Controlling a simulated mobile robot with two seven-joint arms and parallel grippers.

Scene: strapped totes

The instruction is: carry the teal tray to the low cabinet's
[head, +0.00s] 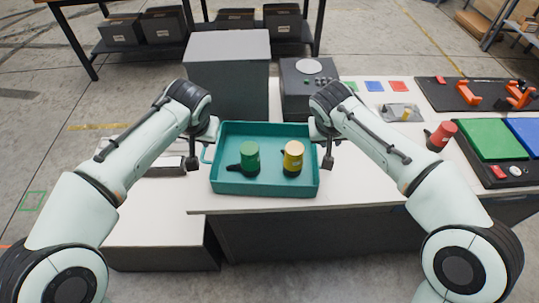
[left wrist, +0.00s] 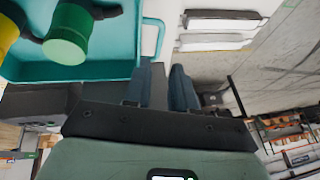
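The teal tray (head: 265,188) sits level on the white worktop (head: 375,185) near its front left edge. Inside stand a green-topped container (head: 249,157) and a yellow one (head: 293,156), each with a black handle. My left gripper (head: 192,164) is just outside the tray's left handle; in the left wrist view its fingers (left wrist: 167,72) are apart beside the teal handle (left wrist: 160,38), with nothing visible between them. My right gripper (head: 328,163) is by the tray's right side; its fingers overlap, and the right handle is hidden. The low cabinet (head: 150,232) with a white top stands at the left.
A tall grey box (head: 228,75) and a dark device (head: 308,85) stand behind the tray. A red container (head: 441,136), a green panel (head: 492,139) and orange-handled tools (head: 519,96) are at the right. Pale bars (left wrist: 222,28) lie left of the tray.

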